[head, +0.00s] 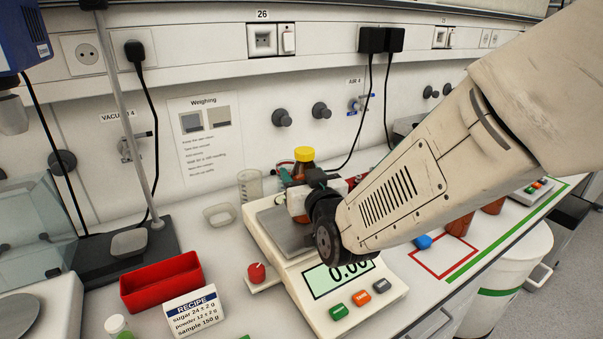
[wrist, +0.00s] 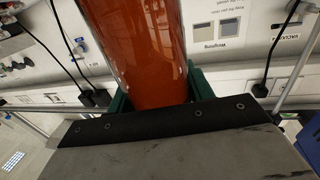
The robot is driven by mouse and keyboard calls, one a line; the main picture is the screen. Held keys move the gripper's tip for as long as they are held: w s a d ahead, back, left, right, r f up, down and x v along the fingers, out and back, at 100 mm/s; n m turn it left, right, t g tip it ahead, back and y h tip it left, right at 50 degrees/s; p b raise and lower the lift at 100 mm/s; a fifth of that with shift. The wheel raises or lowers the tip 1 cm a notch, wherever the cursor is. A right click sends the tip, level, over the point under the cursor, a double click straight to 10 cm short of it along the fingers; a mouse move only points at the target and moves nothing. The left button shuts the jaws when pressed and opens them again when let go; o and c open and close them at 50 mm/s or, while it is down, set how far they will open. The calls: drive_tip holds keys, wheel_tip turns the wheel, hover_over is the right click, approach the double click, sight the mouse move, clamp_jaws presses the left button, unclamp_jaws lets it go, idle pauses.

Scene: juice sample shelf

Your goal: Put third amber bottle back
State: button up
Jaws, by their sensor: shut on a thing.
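My gripper (head: 300,174) is shut on an amber bottle (head: 304,161) with a yellow cap. The bottle looks upright above the back of the balance (head: 330,312); my wrist hides its lower part, so I cannot tell whether it touches anything. In the wrist view the bottle's glossy orange-brown body (wrist: 145,50) stands between the green fingers of my gripper (wrist: 158,95). Two more amber bottles show partly behind my arm at the right, a nearer one (head: 460,225) and a farther one (head: 493,206).
A red outlined square (head: 412,254) and a green line (head: 500,242) mark the bench at right, with a blue object (head: 423,241) at the square's edge. A red tray (head: 160,284), recipe card (head: 195,312) and glass beaker (head: 250,185) stand left. A wall is behind.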

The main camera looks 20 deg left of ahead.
drive_tip(key=shift+d, duration=0.1)
drive_tip(key=o, duration=1.2)
drive_tip(key=shift+f, duration=0.1)
